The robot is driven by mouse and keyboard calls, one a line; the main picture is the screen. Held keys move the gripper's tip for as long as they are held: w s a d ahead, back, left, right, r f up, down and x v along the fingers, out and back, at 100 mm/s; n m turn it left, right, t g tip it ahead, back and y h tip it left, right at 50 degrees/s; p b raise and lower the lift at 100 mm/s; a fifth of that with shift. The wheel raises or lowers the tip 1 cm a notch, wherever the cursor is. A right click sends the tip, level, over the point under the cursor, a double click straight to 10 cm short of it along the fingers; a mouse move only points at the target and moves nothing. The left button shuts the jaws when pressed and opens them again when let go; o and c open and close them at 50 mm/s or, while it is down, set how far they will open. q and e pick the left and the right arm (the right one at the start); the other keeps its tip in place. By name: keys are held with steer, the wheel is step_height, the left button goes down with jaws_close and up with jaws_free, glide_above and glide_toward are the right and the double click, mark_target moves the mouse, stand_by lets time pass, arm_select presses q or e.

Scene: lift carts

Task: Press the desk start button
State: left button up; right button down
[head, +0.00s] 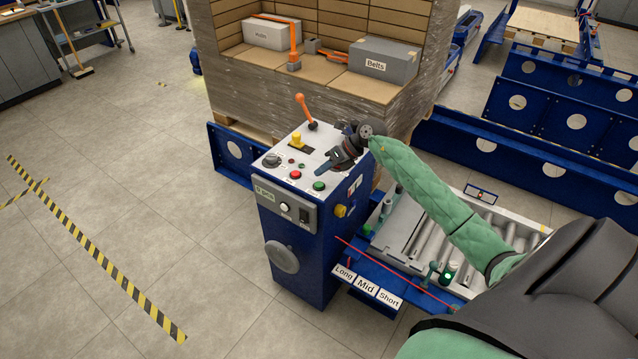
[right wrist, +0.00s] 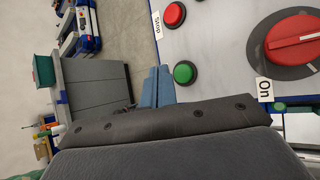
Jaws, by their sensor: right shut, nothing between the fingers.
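The control desk (head: 318,225) is a blue cabinet with a light sloping panel. The green button (head: 319,186) sits at the panel's near right edge, with a red button (head: 295,174) to its left. The right wrist view also shows the green button (right wrist: 184,72) and the red button (right wrist: 174,14), which is labelled Stop. The green button's own label is not readable. My right gripper (head: 321,171) is over the panel, its fingers shut and empty, just behind the green button. In the right wrist view its fingertips (right wrist: 157,88) appear beside the green button; contact cannot be told. My left gripper is out of view.
An orange-handled lever (head: 305,112), a yellow switch (head: 297,140) and a black knob (head: 271,160) are on the panel. A red rotary switch (right wrist: 300,42) shows near an On label. A wrapped pallet load (head: 300,90) stands behind; a roller conveyor (head: 430,235) is at right.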

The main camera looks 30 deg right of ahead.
steer(key=shift+r+p, duration=0.35)
steer(key=shift+r, duration=1.05)
